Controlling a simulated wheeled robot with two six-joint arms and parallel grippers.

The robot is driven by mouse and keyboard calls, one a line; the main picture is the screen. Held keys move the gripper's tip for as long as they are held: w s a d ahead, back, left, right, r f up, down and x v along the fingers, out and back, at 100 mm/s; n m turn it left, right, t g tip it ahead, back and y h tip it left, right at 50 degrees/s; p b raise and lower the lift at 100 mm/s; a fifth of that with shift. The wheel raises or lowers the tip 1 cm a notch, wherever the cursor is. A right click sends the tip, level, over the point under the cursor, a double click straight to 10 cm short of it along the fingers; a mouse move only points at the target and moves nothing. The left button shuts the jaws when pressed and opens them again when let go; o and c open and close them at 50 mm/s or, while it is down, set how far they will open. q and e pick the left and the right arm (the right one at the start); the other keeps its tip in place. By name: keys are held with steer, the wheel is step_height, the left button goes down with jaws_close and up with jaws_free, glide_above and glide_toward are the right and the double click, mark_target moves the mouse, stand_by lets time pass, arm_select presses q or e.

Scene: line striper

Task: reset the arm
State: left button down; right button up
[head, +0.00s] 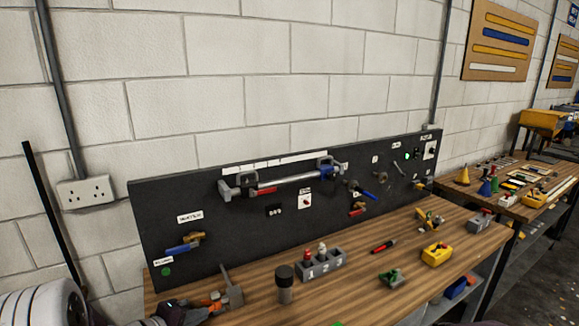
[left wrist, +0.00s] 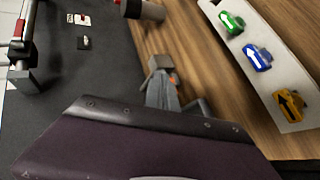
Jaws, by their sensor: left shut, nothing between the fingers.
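My left gripper (head: 232,294) is low at the bottom left of the head view, over the left end of the wooden bench (head: 360,270). Its dark purple housing is cut off by the bottom edge. In the left wrist view the housing fills the bottom, and grey parts at the front of the gripper (left wrist: 161,68) point toward the bench. The gripper is shut and empty. Something orange-red shows beside it, too small to make out. My right gripper is in neither view.
A dark panel (head: 240,228) with tools and fittings stands behind the bench. A dark-topped cylinder (head: 284,284) and a grey numbered block (head: 321,265) are right of the gripper. A pale strip with green, blue and yellow arrow pieces (left wrist: 257,57) shows in the left wrist view.

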arm_select(q)
steer(key=s+d+f+m+g+h, duration=0.1)
steer(key=s+d+m+g+h, duration=0.1)
steer(key=s+d+m+g, duration=0.8)
steer(key=s+d+f+t+y, duration=0.1)
steer(key=s+d+f, duration=0.1)
steer(key=s+d, duration=0.35)
steer(key=s+a+f+m+y, duration=0.1)
steer(key=s+a+y, duration=0.1)
steer(key=a, duration=0.3)
steer(key=s+a+f+y, duration=0.2)
steer(key=a+y, duration=0.2)
steer(key=a, duration=0.1)
steer(key=shift+a+m, duration=0.15)
steer(key=shift+m, duration=0.25)
